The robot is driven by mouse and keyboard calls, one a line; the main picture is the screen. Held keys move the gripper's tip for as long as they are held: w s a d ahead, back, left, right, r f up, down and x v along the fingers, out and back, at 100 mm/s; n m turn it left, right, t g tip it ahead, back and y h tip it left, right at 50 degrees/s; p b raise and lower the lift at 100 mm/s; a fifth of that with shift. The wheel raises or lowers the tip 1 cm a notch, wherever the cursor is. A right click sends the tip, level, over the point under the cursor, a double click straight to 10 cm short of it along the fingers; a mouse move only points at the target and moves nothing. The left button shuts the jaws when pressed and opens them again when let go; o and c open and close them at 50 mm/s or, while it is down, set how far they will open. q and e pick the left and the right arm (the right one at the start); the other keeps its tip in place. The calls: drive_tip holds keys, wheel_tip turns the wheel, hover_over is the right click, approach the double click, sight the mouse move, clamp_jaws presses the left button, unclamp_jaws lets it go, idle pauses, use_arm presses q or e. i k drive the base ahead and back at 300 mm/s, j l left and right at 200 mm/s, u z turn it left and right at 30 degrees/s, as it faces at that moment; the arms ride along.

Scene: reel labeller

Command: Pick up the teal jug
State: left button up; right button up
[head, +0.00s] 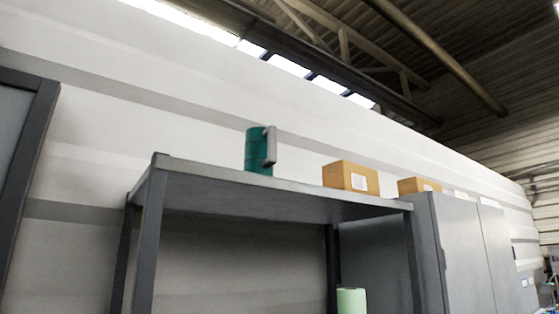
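The teal jug (256,152) stands upright on top of a high grey shelf (215,171) in the head view, left of the middle. It is a teal cylinder with a grey handle (270,146) on its right side. The shelf is seen from below, and the jug's base is partly hidden by the shelf's front edge. Neither of my grippers is in view.
A cardboard box (350,178) with a white label sits on the shelf's right part. Another box (418,186) stands on grey cabinets (463,250) to the right. A pale green cylinder (351,301) is under the shelf. A dark frame (33,150) is at left.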

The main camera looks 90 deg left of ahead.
sight(261, 142)
drive_tip(key=u, duration=3)
drive_tip(key=l+u, duration=0.2)
drive_tip(key=u, duration=0.2)
drive_tip(key=i+l+u, duration=0.1)
drive_tip(key=u, duration=0.3)
drive_tip(key=l+u, duration=0.55)
drive_tip(key=u, duration=0.3)
